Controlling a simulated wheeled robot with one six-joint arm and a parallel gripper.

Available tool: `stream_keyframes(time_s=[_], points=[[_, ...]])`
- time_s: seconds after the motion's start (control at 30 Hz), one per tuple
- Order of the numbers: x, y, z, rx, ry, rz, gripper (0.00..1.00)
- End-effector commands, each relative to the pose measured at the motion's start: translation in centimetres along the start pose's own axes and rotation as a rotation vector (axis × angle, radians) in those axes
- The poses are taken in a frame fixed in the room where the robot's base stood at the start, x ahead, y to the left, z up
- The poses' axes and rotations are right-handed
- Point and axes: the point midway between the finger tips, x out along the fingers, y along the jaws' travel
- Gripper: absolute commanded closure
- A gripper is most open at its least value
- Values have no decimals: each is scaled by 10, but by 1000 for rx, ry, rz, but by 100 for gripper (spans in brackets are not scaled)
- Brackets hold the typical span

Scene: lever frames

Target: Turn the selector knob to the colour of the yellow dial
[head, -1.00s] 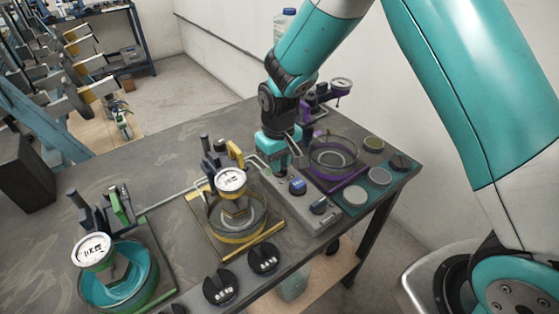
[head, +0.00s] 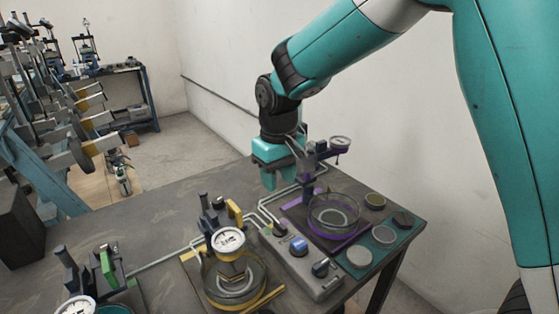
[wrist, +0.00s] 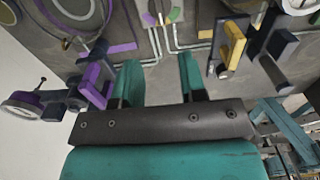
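The grey control panel (head: 302,275) lies on the table between the yellow and purple stations. A black selector knob (head: 280,230) is at its far end.
The purple stand (head: 318,165) is close to the right of my gripper. The yellow lever (wrist: 233,43) stands to the right in the wrist view. The table's left middle is clear.

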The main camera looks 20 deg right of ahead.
Motion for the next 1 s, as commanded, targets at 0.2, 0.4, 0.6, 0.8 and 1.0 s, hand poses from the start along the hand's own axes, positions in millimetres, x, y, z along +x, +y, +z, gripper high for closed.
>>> stream_keyframes(time_s=[0.2, 0.4, 0.6, 0.8, 1.0], points=[[-38, 0, -1, 1, 3, 0, 62], [-50, 0, 0, 1, 1, 0, 62], [-50, 0, 0, 1, 0, 0, 62], [-50, 0, 0, 0, 0, 0, 62], [-66, -13, 39, -58, 32, -47, 62]])
